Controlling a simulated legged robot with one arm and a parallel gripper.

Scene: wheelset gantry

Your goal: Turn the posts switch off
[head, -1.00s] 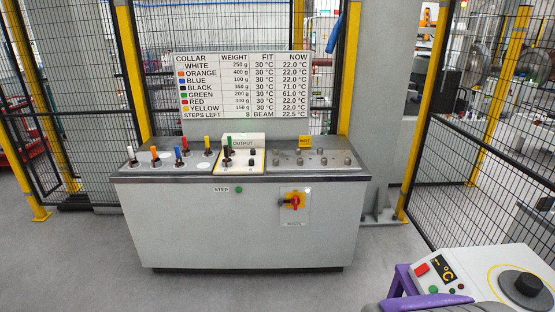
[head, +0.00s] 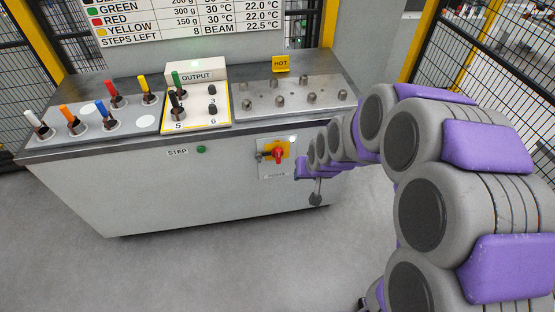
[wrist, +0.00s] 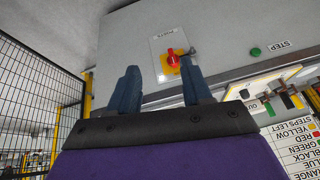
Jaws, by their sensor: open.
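The posts switch (head: 277,154) is a red rotary handle on a yellow plate, set in a pale panel on the front of the grey cabinet (head: 150,195). In the wrist view the switch (wrist: 172,58) shows upside down, beyond and between my fingertips, with a label reading POSTS. My gripper (wrist: 158,82) is open and empty, its two dark blue fingers apart. In the head view my gripper (head: 308,180) is just right of and below the switch panel, partly hidden by my arm. It appears apart from the handle.
A green STEP button (head: 201,149) is left of the switch. Mesh fencing (head: 480,60) stands at the right. The floor in front is clear.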

